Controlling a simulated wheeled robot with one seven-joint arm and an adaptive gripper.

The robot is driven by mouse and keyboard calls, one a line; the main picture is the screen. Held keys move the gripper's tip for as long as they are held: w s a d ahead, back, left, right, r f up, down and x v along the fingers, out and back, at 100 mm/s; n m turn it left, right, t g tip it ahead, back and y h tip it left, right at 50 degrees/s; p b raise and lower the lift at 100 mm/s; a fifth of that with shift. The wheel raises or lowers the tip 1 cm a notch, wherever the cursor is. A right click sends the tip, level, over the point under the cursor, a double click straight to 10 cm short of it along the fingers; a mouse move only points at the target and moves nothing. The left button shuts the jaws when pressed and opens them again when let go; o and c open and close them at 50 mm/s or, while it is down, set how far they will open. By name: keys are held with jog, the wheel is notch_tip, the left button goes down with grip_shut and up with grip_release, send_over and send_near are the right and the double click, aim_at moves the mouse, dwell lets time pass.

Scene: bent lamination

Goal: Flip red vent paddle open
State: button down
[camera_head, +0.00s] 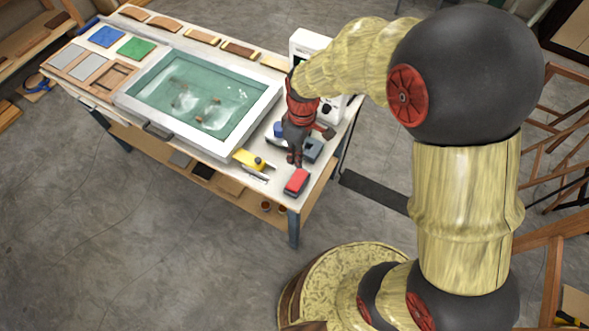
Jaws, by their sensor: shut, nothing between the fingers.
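A small red piece (296,181) with a dark base sits at the table's front right corner; it looks like the red vent paddle, but its hinge and tilt are too small to tell. My gripper (294,160) points down over the right end of the table, just behind the red piece. Its fingers are together and hold nothing. A small gap seems to lie between the fingertips and the red piece; I cannot tell how high the tips are above the table.
A framed glass-topped unit (202,98) fills the table's middle. A yellow tool (249,160) lies left of my gripper, and a grey-blue block (313,150) stands close on its right. A white machine (307,45) stands behind. Wood samples line the back edge.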

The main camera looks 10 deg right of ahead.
aim_at(292, 189)
jog(key=f, duration=0.4)
jog(key=s+f+b, duration=0.1)
jog(key=f, duration=0.3)
jog(key=a+f, duration=0.1)
jog(key=f, duration=0.4)
jog(key=shift+s, duration=0.25)
jog(key=shift+b, duration=0.3)
jog(key=shift+s+a+f+b, duration=0.2)
jog(key=shift+f+b, duration=0.3)
jog(key=shift+f, duration=0.2)
jog(key=shift+r, duration=0.2)
jog(key=shift+r+p, duration=0.6)
jog(key=shift+r, duration=0.15)
jog(key=shift+r, duration=0.3)
notch_tip(292, 189, up, 13)
jog(key=s+a+p, duration=0.1)
jog(key=p, duration=0.2)
jog(key=shift+s, duration=0.3)
